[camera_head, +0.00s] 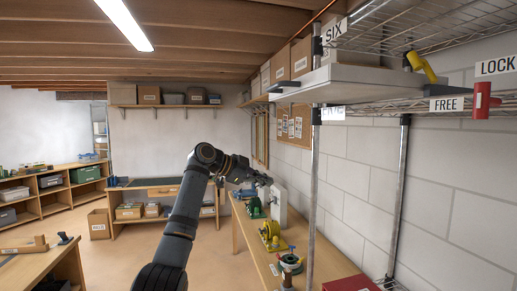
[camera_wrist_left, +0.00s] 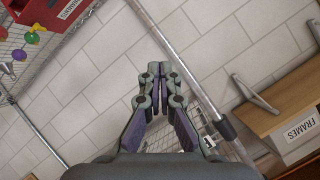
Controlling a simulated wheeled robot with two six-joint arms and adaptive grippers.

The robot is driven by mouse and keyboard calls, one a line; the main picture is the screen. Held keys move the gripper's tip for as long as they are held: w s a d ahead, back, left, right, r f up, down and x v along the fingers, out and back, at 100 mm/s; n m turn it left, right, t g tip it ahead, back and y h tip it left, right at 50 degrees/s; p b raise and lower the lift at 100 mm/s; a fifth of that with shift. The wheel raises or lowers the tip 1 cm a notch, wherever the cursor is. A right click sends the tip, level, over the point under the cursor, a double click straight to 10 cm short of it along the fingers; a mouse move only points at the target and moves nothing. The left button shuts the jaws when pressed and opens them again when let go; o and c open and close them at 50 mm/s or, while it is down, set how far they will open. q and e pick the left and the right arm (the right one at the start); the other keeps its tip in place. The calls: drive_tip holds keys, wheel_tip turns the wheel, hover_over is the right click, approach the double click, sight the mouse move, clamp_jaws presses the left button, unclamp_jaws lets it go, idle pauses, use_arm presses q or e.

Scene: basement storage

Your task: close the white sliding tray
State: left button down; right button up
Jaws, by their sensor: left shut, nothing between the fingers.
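The white sliding tray (camera_head: 355,79) is a flat white slab on the wire rack at the upper right of the head view. Its near-left end sticks out past the rack's front post. My left gripper (camera_head: 265,181) is below and to the left of the tray, apart from it, over the workbench side. It is shut and empty. In the left wrist view its fingers (camera_wrist_left: 155,85) are together, with the block wall behind them. I cannot make out the tray in the wrist view. My right gripper is not in view.
The rack's metal post (camera_head: 315,175) stands right of my left arm. A workbench (camera_head: 258,245) with green and yellow tools runs below. A yellow-handled object (camera_head: 421,67) and a red object (camera_head: 483,100) are at the rack's right. Open floor lies left of my arm.

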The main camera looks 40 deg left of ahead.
use_arm(q)
drive_tip(key=s+r+m+h+p, duration=0.1)
drive_tip(key=s+r+m, duration=0.2)
drive_tip(key=s+r, duration=0.55)
drive_tip(key=s+r+m+h+p, duration=0.1)
drive_tip(key=s+r+m, duration=0.3)
drive_tip(key=r, duration=0.8)
drive_tip(key=s+r+m+h+p, duration=0.1)
drive_tip(key=s+r+m, duration=0.2)
drive_tip(key=s+r, duration=0.35)
drive_tip(key=s+r+m+h+p, duration=0.1)
drive_tip(key=s+r+m, duration=0.15)
drive_tip(key=s, duration=0.75)
drive_tip(key=r+p+x, duration=0.1)
drive_tip(key=p+x, duration=0.1)
drive_tip(key=x, duration=1.3)
drive_tip(key=shift+w+a+t+p, duration=0.15)
drive_tip(key=shift+w+t+p, duration=0.1)
drive_tip(key=shift+t+p, duration=0.05)
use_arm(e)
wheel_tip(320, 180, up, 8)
use_arm(q)
drive_tip(key=shift+r, duration=0.1)
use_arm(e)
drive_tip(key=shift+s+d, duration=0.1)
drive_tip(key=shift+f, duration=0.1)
